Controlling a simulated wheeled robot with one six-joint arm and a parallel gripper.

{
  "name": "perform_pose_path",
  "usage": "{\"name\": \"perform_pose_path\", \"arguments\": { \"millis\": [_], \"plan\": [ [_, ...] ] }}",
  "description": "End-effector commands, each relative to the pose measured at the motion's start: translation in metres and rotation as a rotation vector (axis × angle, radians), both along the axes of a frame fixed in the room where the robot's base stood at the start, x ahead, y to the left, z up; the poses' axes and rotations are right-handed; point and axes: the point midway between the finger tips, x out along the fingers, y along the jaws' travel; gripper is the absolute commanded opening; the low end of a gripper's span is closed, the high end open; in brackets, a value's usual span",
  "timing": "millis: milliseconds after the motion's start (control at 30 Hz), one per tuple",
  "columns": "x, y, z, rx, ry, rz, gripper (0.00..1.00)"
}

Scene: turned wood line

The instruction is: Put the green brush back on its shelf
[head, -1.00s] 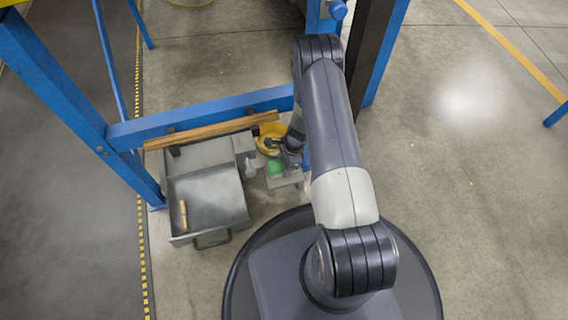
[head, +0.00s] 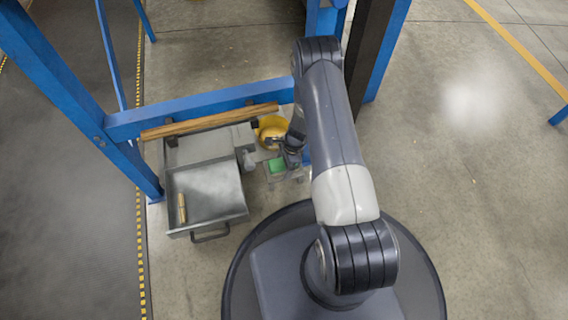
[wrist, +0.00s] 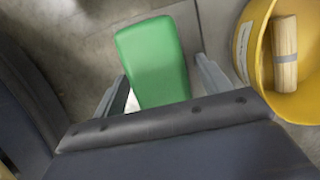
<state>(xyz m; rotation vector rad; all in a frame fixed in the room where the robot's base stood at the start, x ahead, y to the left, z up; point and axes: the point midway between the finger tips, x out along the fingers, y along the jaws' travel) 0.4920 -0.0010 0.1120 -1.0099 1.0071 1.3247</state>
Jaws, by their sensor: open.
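The green brush (head: 277,166) is a small green block low beside the yellow tub in the head view. In the wrist view its broad green face (wrist: 152,60) fills the middle, with a pale patch at its lower end. My gripper (wrist: 163,72) is open, with one finger on each side of the brush; gaps show beside it, and I cannot tell whether either finger touches. In the head view my gripper is small and partly hidden by my arm. No shelf can be clearly made out.
A yellow tub (head: 271,121) stands beside the brush; a banded wooden bundle (wrist: 285,52) is inside it. A grey open drawer (head: 213,190) holds a wooden piece (head: 182,208). A blue frame (head: 185,115) with a wooden bar (head: 210,121) crosses behind. Floor at right is clear.

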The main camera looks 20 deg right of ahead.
Motion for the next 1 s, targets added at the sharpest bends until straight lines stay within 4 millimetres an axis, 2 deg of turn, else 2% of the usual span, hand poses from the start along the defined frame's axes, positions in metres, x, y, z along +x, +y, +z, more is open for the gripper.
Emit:
{"name": "perform_pose_path", "arguments": {
  "millis": [133,400,600,1000],
  "plan": [
    [0.0,0.0,0.004,0.0,-0.001,0.001,0.72],
    [0.001,-0.012,0.049,-0.001,-0.002,-0.001,0.72],
    [0.0,-0.018,0.072,0.0,0.0,0.0,0.72],
    [0.0,-0.02,0.075,0.0,0.0,0.0,0.72]
  ]
}}
